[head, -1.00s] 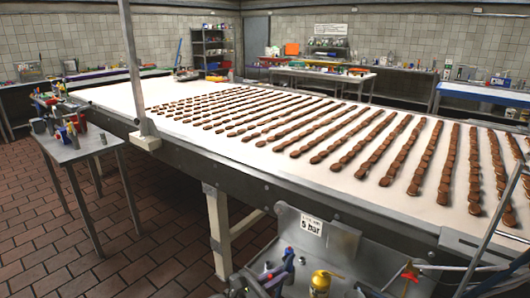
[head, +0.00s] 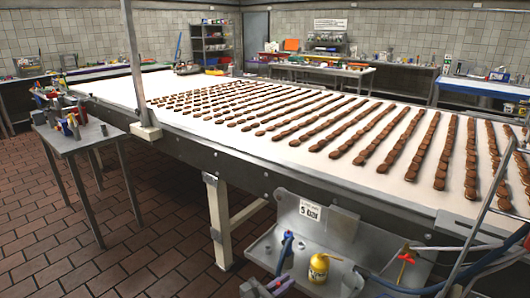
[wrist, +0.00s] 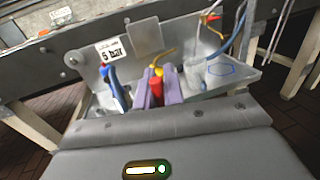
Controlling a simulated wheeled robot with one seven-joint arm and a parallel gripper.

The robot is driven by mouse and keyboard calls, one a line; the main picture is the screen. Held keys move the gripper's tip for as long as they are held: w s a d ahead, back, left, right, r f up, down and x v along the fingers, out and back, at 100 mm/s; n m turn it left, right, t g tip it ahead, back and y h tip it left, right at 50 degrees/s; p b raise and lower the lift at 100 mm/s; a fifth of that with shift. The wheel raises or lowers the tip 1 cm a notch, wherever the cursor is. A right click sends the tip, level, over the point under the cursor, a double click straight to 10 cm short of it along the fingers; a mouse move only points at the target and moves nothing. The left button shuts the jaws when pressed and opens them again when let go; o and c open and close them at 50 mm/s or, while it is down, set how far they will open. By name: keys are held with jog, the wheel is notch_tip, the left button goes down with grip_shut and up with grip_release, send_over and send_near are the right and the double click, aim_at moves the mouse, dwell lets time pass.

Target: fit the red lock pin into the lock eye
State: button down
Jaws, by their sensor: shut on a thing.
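The red lock pin (wrist: 156,92) appears as a short red cylinder between the two pale purple fingers of my gripper (wrist: 157,88) in the wrist view. My gripper is shut on it. The fingers point toward a metal tray (wrist: 195,82) under the conveyor's side. A red and yellow valve-like part (head: 405,256) sits at the tray's right end and also shows in the wrist view (wrist: 211,17). I cannot make out the lock eye in either view.
A blue-handled tool (head: 286,248) is at the tray's left. Hoses cross the right side. The conveyor (head: 172,112) carries rows of brown biscuits. A side table (head: 88,140) stands left.

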jog(key=s+d+f+b, duration=0.1)
jog(key=d+f+b, duration=0.3)
jog(key=f, duration=0.5)
jog(key=d+f+b, duration=0.3)
jog(key=d+f, duration=0.4)
jog(key=f, duration=0.2)
notch_tip(320, 180, up, 21)
jog(key=p, duration=2.7)
jog(key=shift+a, duration=0.35)
jog(key=shift+f, duration=0.1)
